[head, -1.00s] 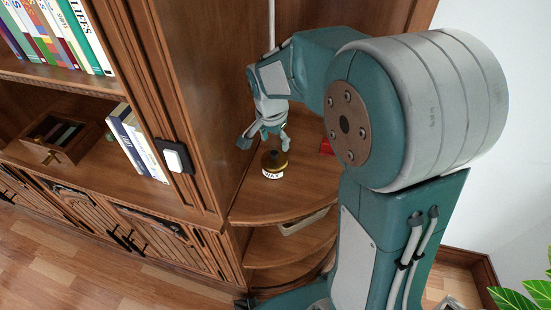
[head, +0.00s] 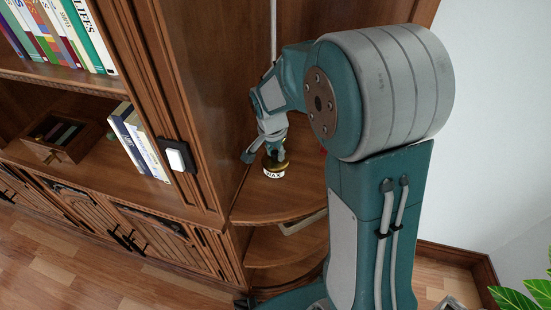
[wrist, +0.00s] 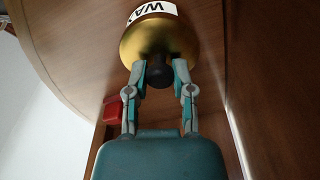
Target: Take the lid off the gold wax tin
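The gold wax tin (wrist: 180,40) stands on the rounded corner shelf, with a white label reading WAX; in the head view the tin (head: 274,173) shows partly under my gripper. Its lid carries a dark round knob (wrist: 160,76). My gripper (wrist: 160,72) is above the lid, its two fingertips drawn in on either side of the knob and seeming to touch it. In the head view, my gripper (head: 275,158) hides much of the lid. The lid appears seated on the tin.
A red object (wrist: 113,112) lies on the shelf (head: 262,205) near the tin, mostly hidden by my arm in the head view. Wooden cabinet panels rise close behind and left. A thin pale vertical rod (head: 273,30) stands behind my arm.

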